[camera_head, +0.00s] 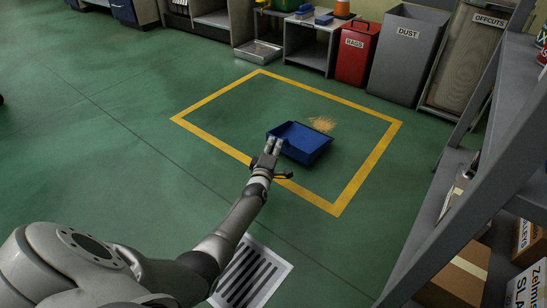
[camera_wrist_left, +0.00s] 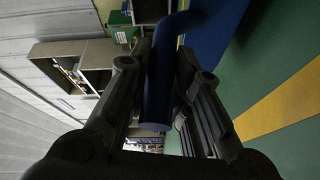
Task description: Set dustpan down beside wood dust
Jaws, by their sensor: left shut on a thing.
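The blue dustpan (camera_head: 304,145) is in the head view inside the yellow floor outline, just in front of the wood dust (camera_head: 322,124). The wood dust is a small tan pile on the green floor, close to the dustpan's far edge. My left gripper (camera_head: 270,153) is shut on the dustpan at its near left side. In the left wrist view the blue handle (camera_wrist_left: 160,85) lies between the two fingers, with the blue pan behind it. I cannot tell whether the dustpan touches the floor. My right gripper is not in view.
A yellow outline (camera_head: 353,187) marks the floor around the dustpan and dust. A red rags bin (camera_head: 356,55), grey dust bin (camera_head: 407,55) and offcuts bin (camera_head: 465,58) stand at the back. A grey shelf (camera_head: 485,170) rises at right. A floor grate (camera_head: 250,276) is in front.

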